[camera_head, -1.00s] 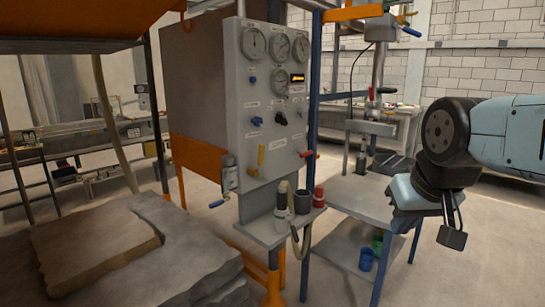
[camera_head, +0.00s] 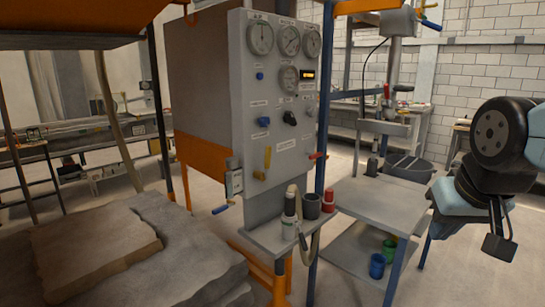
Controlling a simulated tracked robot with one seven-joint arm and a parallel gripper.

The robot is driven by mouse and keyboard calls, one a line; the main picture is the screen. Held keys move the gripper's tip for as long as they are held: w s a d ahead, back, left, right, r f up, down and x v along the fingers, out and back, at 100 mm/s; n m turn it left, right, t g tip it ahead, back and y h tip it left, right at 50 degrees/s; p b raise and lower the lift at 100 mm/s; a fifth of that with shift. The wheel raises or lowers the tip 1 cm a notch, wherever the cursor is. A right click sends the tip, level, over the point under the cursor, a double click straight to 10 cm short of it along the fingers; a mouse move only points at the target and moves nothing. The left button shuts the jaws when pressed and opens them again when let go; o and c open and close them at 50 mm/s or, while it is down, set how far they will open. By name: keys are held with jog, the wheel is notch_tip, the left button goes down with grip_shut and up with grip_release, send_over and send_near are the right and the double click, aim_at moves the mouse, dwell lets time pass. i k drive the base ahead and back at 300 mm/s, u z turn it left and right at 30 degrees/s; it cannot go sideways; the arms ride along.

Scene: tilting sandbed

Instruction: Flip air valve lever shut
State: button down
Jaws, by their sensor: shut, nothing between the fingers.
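A grey control panel (camera_head: 280,110) stands at centre with several small levers and knobs. A yellow lever (camera_head: 267,158) hangs down on its lower front. A red lever (camera_head: 318,156) sticks out at its lower right edge. A blue-handled lever (camera_head: 222,209) is on a small box at its lower left side. Another blue handle (camera_head: 431,25) is at the top right. The labels are too small to read, so I cannot tell which is the air valve. My gripper (camera_head: 499,246) is shut and empty at the far right, well away from the panel and touching nothing.
A small shelf (camera_head: 262,238) under the panel holds bottles and cups. A blue-framed cart (camera_head: 352,205) with green and blue cups stands between panel and gripper. A stone slab (camera_head: 95,245) lies on the sandbed at left. Open floor (camera_head: 450,275) shows at lower right.

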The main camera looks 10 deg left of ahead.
aim_at(268, 149)
jog(key=i, duration=0.85)
jog(key=u, duration=0.05)
